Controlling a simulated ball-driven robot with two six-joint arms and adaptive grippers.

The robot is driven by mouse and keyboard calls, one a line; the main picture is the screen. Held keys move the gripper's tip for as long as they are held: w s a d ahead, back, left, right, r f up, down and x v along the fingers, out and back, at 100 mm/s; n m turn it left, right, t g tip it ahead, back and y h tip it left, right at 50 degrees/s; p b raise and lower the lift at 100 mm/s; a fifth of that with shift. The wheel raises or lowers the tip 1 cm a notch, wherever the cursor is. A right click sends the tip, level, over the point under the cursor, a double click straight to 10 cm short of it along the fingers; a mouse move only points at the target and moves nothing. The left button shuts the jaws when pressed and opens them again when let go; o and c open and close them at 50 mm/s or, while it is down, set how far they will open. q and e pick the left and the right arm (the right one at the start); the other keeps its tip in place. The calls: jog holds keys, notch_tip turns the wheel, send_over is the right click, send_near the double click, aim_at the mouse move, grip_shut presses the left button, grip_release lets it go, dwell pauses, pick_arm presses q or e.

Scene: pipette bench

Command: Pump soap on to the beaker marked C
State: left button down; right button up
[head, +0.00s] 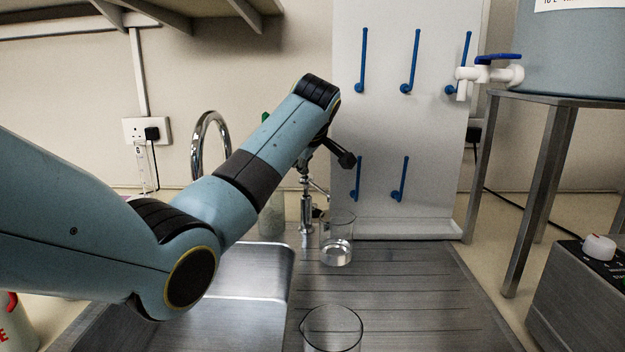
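A clear glass beaker (336,252) stands upright on the ribbed metal drainer, with some clear liquid in it. A second clear beaker (332,335) stands nearer, cut off by the bottom edge. No letter is readable on either. A slim chrome fixture (306,212), which looks like a pump, stands upright just left of the far beaker. My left arm reaches in from the left, and my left gripper (343,157) is a small dark shape beyond its wrist, above the fixture and far beaker. The wrist hides most of it; contact and finger opening cannot be told. My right gripper is not in view.
A curved chrome tap (209,140) and a pale bottle (271,217) stand behind my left arm. A white peg board (400,120) rises behind the drainer. A metal stand (550,140) holds a blue tank with a tap. The drainer's right side (430,300) is clear.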

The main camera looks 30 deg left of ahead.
pick_arm(q)
jog(key=shift+f, duration=0.5)
dwell(0.3)
jog(key=shift+r+p, duration=0.55)
jog(key=shift+p, duration=0.1)
jog(key=shift+r, duration=0.1)
notch_tip(320, 180, up, 6)
jog(key=p, duration=0.6)
